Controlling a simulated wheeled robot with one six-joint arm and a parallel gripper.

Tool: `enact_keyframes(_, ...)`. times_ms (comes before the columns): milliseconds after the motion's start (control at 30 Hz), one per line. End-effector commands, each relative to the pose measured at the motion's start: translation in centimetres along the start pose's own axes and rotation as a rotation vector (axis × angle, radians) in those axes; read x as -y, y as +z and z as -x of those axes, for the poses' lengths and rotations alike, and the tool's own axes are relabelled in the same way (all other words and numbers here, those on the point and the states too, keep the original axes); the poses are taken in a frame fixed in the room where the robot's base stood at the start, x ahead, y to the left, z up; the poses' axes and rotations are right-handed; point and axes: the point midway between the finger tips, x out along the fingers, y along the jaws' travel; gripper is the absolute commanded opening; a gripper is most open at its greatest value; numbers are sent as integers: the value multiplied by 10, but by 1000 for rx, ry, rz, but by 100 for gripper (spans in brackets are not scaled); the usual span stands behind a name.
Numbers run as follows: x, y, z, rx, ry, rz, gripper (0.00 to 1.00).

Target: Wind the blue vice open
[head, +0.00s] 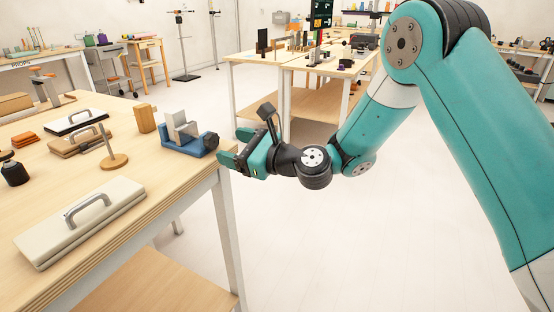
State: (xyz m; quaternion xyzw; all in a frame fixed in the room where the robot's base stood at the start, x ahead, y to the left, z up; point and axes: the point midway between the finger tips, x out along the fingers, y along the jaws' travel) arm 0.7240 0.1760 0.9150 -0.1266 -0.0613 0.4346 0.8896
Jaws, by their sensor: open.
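The blue vice (184,147) sits near the right edge of the wooden table. It has a blue base, pale grey upright jaws and a dark round part (210,141) at its right end. The jaws look close together, but I cannot tell whether they touch. My gripper (229,147) is just right of the vice, off the table's edge, pointing left toward the dark part. Its teal fingers are open, with nothing visible between them. I see a small space between the fingers and the dark part, but cannot judge the depth.
A wooden block (146,118) stands left of the vice. A wooden peg stand (113,160) and a cream case with a handle (80,221) are nearer on the table (150,222). Open floor lies right of the table; another table (262,62) stands behind my arm.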

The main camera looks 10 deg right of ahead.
Motion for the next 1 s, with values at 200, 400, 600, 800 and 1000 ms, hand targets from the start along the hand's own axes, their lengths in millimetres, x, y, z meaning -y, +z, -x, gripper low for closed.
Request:
enact_keyframes(200, 1, -4, 60, -4, -7, -5, 68)
enact_keyframes(400, -1, -7, 103, 1, -7, 2, 68)
enact_keyframes(600, 0, -3, 122, 2, -4, 3, 68)
enact_keyframes(800, 0, 0, 128, 1, -1, 1, 68)
enact_keyframes(1000, 0, 0, 127, 1, -1, 0, 68)
